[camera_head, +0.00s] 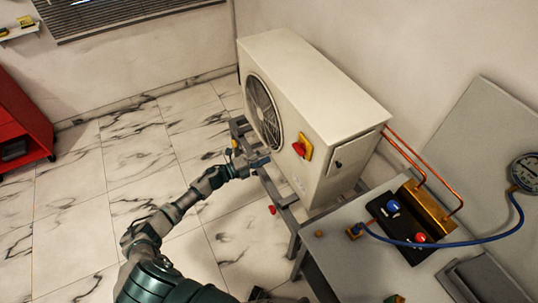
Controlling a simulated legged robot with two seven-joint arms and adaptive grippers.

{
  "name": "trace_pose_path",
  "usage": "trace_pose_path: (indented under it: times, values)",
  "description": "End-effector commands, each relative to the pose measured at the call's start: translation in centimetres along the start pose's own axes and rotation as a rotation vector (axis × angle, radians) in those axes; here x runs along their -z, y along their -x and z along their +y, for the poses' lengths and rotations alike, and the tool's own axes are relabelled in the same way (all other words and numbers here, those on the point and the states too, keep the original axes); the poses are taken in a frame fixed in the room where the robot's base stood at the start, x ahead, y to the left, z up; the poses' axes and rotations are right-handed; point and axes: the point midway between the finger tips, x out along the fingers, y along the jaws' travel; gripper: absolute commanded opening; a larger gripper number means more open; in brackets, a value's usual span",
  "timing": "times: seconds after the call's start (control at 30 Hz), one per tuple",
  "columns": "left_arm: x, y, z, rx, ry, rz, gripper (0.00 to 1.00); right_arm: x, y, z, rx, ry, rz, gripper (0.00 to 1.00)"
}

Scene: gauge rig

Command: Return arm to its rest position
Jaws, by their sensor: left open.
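My left arm (163,222) comes in from the lower left and reaches up to the front of the white outdoor unit (320,85). My left gripper (254,160) is open at its end, low in front of the unit, below the fan grille (263,112) and left of the red and yellow switch (302,148). It looks close to the metal stand (285,210) under the unit; whether it touches is too small to tell. No object shows clearly between its fingers. My right gripper is not in view.
A workbench (375,272) at right holds a black valve block with a blue knob (393,206) and red knob (420,238), a blue hose (470,240) and a gauge (524,172). Copper pipes (405,150) join the unit. Tiled floor (75,225) lies clear left of my arm.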

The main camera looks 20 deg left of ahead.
Motion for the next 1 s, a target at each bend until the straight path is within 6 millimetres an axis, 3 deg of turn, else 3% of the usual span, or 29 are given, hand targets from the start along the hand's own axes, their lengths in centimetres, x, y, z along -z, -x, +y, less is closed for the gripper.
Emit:
trace_pose_path:
  times: [0.4, 0.53, 0.67, 0.77, 0.8, 0.87, 1.0]
  values:
    - [0.0, 0.0, 0.0, 0.000, 0.001, -0.001, 0.42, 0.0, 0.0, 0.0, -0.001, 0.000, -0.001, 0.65]
    - [-0.5, 0.4, 2.2, -0.018, 0.064, -0.047, 0.42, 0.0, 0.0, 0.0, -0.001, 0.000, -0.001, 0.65]
    - [-1.4, 2.3, 9.4, -0.083, 0.260, -0.198, 0.42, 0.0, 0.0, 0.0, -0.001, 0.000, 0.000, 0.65]
    - [-1.2, 5.2, 17.2, -0.157, 0.456, -0.358, 0.42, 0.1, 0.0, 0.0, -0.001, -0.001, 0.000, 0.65]
    - [-0.8, 6.6, 20.3, -0.189, 0.532, -0.422, 0.42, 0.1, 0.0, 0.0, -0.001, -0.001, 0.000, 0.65]
    - [0.3, 8.9, 24.7, -0.237, 0.639, -0.514, 0.42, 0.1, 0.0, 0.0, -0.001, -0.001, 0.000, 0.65]
    - [4.4, 14.8, 34.1, -0.354, 0.867, -0.721, 0.42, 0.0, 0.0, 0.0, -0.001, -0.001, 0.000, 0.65]
